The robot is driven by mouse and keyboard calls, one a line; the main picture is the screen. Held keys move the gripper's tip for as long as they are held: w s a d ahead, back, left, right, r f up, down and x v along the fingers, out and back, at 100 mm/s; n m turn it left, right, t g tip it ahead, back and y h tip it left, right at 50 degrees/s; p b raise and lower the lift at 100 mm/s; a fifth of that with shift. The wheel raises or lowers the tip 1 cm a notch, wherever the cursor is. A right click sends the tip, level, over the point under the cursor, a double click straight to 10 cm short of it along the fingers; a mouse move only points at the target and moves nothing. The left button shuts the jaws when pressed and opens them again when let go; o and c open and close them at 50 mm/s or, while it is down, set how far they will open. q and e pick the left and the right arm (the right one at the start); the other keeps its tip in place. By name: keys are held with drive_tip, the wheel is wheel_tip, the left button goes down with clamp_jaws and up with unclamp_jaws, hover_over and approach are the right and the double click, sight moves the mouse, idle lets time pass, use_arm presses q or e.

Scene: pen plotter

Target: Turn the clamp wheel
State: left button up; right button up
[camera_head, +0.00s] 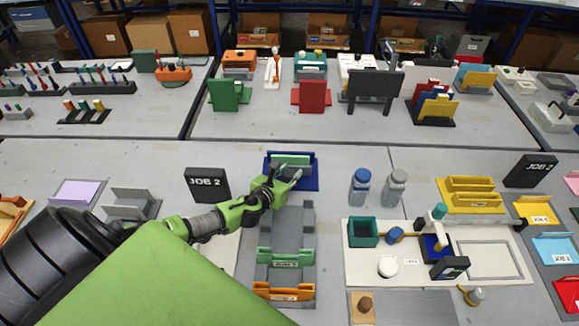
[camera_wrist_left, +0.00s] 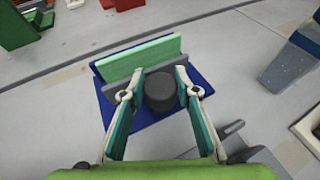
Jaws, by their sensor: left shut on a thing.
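My left gripper (camera_head: 292,181) is at the front side of a blue tray (camera_head: 315,172), which has a light green upright plate (camera_head: 290,159) in it. In the left wrist view, its two teal-lined fingers (camera_wrist_left: 160,78) stand on either side of a dark grey round knob (camera_wrist_left: 161,95), likely the clamp wheel. They are shut on it. The knob is in front of the green plate (camera_wrist_left: 140,60), over the blue tray (camera_wrist_left: 112,108). In the head view, I cannot make out the knob behind the gripper. My right gripper is in neither view.
A grey stepped rack (camera_head: 285,240) with green and orange holders runs toward me from the tray. Two blue- and grey-capped bottles (camera_head: 361,188) stand right, behind a white board (camera_head: 420,275) with a teal box (camera_head: 362,233).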

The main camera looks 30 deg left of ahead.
use_arm(q)
drive_tip(key=n+y, duration=0.1)
drive_tip(key=n+y+p, duration=0.1)
drive_tip(key=n+y, duration=0.1)
drive_tip(key=shift+d+r+g, duration=0.1)
drive_tip(key=shift+d+g, duration=0.1)
drive_tip(key=shift+g, duration=0.2)
drive_tip(key=n+g+y, duration=0.1)
drive_tip(key=n+y, duration=0.1)
drive_tip(key=shift+w+y+p, duration=0.1)
drive_tip(key=shift+y+p, duration=0.2)
drive_tip(key=shift+a+n+g+y, duration=0.15)
drive_tip(key=shift+n+g+y, duration=0.55)
drive_tip(key=shift+n+y, duration=0.3)
drive_tip(key=o, duration=0.8)
drive_tip(key=shift+g, duration=0.3)
drive_tip(key=v, duration=1.2)
